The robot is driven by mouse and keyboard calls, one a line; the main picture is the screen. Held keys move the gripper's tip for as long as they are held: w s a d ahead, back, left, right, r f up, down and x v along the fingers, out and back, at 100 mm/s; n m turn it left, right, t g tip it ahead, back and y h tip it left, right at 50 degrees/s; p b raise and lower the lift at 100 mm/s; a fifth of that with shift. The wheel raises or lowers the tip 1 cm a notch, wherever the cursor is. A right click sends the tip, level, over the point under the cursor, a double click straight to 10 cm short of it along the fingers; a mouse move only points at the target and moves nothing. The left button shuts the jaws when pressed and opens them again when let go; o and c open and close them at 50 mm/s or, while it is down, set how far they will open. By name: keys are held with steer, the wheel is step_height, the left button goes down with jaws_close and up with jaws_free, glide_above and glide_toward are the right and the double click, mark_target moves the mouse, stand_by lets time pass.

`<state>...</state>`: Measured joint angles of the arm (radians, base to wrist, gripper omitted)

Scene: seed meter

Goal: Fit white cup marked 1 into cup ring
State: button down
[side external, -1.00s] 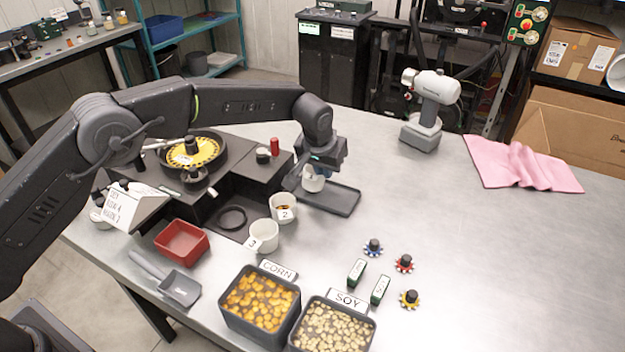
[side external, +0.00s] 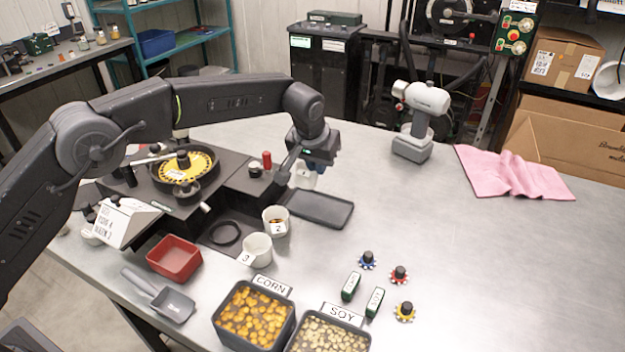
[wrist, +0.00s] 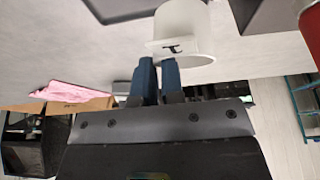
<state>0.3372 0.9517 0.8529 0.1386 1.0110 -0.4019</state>
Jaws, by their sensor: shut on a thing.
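The white cup marked 1 (side external: 305,178) is held by my gripper (side external: 318,164) above the back end of a dark flat tray. In the wrist view the cup (wrist: 192,28) stands just beyond the blue fingertips (wrist: 158,72), which are shut on its label tab. The tab carries a 1 that appears turned over. In the side view my gripper partly hides the cup. A black ring (side external: 239,232), which looks like the cup ring, lies in the dark recess at the front of the seed meter, left of the other cups. It looks empty.
Cup 2 (side external: 282,229) holds something orange-brown; cup 3 (side external: 257,259) stands beside it. The dark tray (side external: 322,212) lies below my gripper. The seed meter (side external: 228,182), with a red knob (side external: 267,160), is to the left. A red bin (side external: 174,270) is in front.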

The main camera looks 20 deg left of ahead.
step_height(320, 180, up, 8)
steer(key=s+a+r+n+t, duration=0.1)
steer(key=s+a+r+t, duration=0.1)
steer(key=s+a, duration=0.55)
steer(key=s+a+f+n, duration=0.15)
steer(key=s+a, duration=0.25)
steer(key=s, duration=0.5)
steer(key=shift+m+t, duration=0.25)
steer(key=shift+t, duration=0.15)
steer(key=shift+s+d+f, duration=0.1)
steer(key=shift+s+f, duration=0.1)
steer(key=shift+f, duration=2.65)
steer(key=shift+s+d+f, duration=0.1)
steer(key=shift+s+f, duration=0.05)
steer(key=shift+f, duration=2.65)
steer(key=shift+a+f, duration=0.1)
steer(key=shift+f, duration=1)
steer(key=c, duration=1.2)
jaws_free()
steer(key=shift+o, duration=0.5)
steer(key=shift+o, duration=0.8)
